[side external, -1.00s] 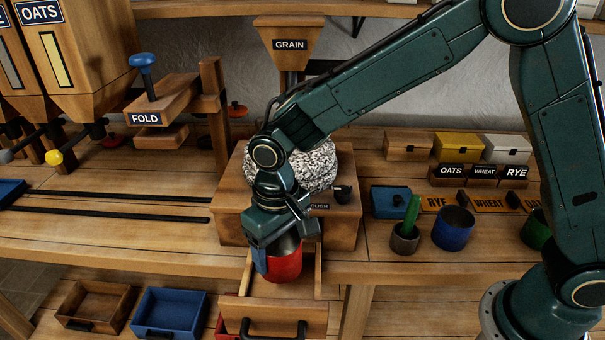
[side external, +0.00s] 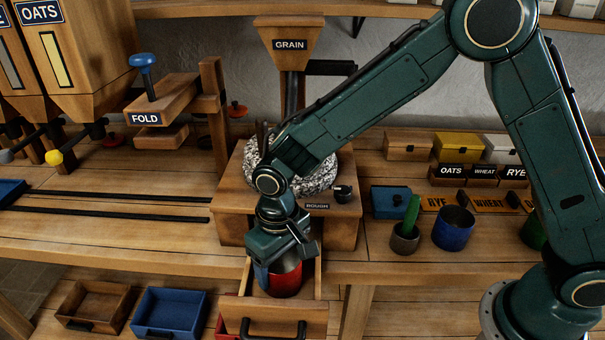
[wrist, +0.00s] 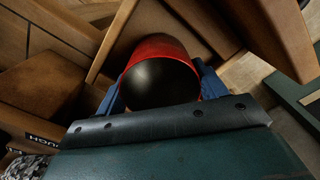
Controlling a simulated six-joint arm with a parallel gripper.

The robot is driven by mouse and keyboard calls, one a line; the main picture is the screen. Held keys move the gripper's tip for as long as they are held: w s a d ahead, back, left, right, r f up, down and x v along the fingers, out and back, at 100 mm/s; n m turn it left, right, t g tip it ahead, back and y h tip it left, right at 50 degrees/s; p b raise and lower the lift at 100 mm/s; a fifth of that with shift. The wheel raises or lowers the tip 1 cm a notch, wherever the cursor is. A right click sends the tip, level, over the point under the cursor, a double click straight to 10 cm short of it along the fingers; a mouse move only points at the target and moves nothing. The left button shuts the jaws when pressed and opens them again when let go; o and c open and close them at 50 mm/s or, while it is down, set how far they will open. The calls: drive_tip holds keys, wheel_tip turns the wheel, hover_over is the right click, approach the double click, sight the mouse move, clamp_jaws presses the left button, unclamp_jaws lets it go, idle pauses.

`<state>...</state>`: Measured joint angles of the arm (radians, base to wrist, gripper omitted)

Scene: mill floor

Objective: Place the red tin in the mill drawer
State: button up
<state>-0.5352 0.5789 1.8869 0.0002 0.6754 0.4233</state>
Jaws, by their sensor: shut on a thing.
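The red tin (side external: 286,281) is upright inside the open mill drawer (side external: 276,318), low between its walls. In the wrist view the tin (wrist: 160,46) shows its dark round opening and red outer wall, with blue finger pads on both sides. My gripper (side external: 281,273) is shut on the tin from above. The mill drawer is pulled out below the wooden mill, its black handle facing front. The drawer walls (wrist: 265,35) also show around the tin in the wrist view. Whether the tin touches the drawer floor is hidden.
The mill (side external: 340,225) with its speckled stone stands behind the drawer. A brown tray (side external: 125,290) and a blue tray (side external: 203,312) sit on the lower left shelf. A small cup with a green thing (side external: 405,243) and a blue cup (side external: 453,230) stand at right.

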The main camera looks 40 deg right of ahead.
drive_tip(key=shift+f, duration=0.15)
drive_tip(key=o, duration=1)
drive_tip(key=shift+o, duration=0.2)
wheel_tip(320, 180, up, 12)
drive_tip(key=shift+d+r, duration=0.1)
drive_tip(key=shift+r, duration=0.15)
